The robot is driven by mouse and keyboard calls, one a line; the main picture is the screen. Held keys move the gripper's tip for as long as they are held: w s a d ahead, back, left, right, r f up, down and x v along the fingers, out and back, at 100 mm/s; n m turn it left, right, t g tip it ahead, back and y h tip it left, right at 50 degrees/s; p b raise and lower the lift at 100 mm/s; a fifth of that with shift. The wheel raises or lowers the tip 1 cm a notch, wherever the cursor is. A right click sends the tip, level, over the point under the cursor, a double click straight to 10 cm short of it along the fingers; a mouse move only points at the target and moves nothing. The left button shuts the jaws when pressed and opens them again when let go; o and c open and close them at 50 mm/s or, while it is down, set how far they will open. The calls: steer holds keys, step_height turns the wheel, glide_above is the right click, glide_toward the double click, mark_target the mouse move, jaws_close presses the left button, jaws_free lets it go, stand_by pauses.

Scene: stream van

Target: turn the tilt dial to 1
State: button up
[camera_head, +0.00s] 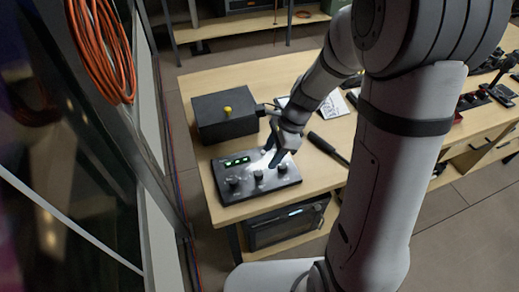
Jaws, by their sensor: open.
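A dark control panel (254,179) lies on the wooden table near its left front corner. It has a lit green display (237,161) and several knobs, among them a left knob (232,181), a middle knob (258,175) and a right knob (282,167). I cannot read their labels or settings, so I cannot tell which is the tilt dial. My gripper (271,158) is open, pointing down over the upper right part of the panel, close to the right knob. I cannot tell whether it touches anything. A bright patch of light lies on the panel beside the fingers.
A dark rod-like tool (328,148) lies to the right. Orange cable (102,45) hangs at the left. The wooden table (225,212) is bare at its front left corner.

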mark_target(259, 172)
steer(key=shift+m, duration=0.4)
steer(key=x, duration=0.8)
steer(key=shift+w+a+f, duration=0.1)
steer(key=shift+a+f, duration=0.05)
steer(key=shift+f, duration=0.05)
steer(key=c, duration=1)
